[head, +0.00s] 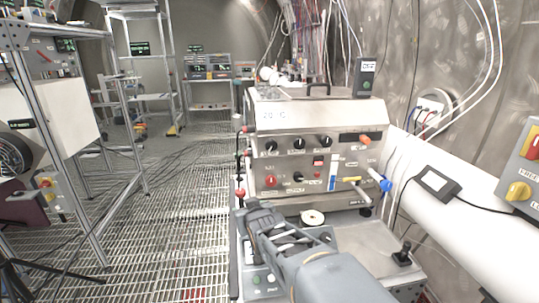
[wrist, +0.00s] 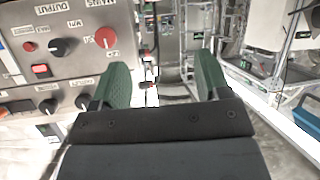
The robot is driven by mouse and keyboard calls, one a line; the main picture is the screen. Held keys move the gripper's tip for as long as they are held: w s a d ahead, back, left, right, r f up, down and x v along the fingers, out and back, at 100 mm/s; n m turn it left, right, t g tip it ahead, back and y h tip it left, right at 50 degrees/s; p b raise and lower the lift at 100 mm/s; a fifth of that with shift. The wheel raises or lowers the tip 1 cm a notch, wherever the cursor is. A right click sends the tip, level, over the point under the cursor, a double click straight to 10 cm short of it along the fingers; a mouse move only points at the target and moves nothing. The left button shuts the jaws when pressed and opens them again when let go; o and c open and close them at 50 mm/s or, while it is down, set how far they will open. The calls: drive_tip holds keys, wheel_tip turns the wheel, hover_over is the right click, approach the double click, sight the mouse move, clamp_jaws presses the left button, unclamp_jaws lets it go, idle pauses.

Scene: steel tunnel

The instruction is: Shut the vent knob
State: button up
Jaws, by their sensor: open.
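A steel control panel (head: 340,160) faces me in the head view, with a row of black knobs (head: 299,143) on its upper half. Lower down it has a red knob (head: 270,181), a small black knob (head: 298,179) and a blue-ended valve (head: 380,182). I cannot read which one is the vent knob. The wrist view shows the panel upside down at left, with the red knob (wrist: 106,38), a black knob (wrist: 58,47) and other black knobs (wrist: 48,106). My gripper (wrist: 163,78) is open with nothing between its green fingers. It is near the panel's lower left, apart from the knobs.
A white pipe (head: 450,200) runs along the right wall with a small black-edged box (head: 438,183) on it. A steel ledge with a round white-topped item (head: 312,217) lies below the panel. Metal racks (head: 85,140) stand at left; the grated floor (head: 180,200) between is mostly open, with cables.

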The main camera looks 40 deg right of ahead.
drive_tip(key=w+d+r+t+h+b, duration=0.2)
drive_tip(key=d+t, duration=0.1)
drive_tip(key=d, duration=0.3)
drive_tip(key=t+h, duration=0.3)
drive_tip(key=t, duration=0.2)
approach(272, 147)
drive_tip(key=p+x, duration=0.2)
drive_tip(key=x, duration=0.8)
drive_tip(key=shift+w, duration=0.15)
drive_tip(key=shift+m, duration=0.3)
drive_tip(key=c, duration=0.9)
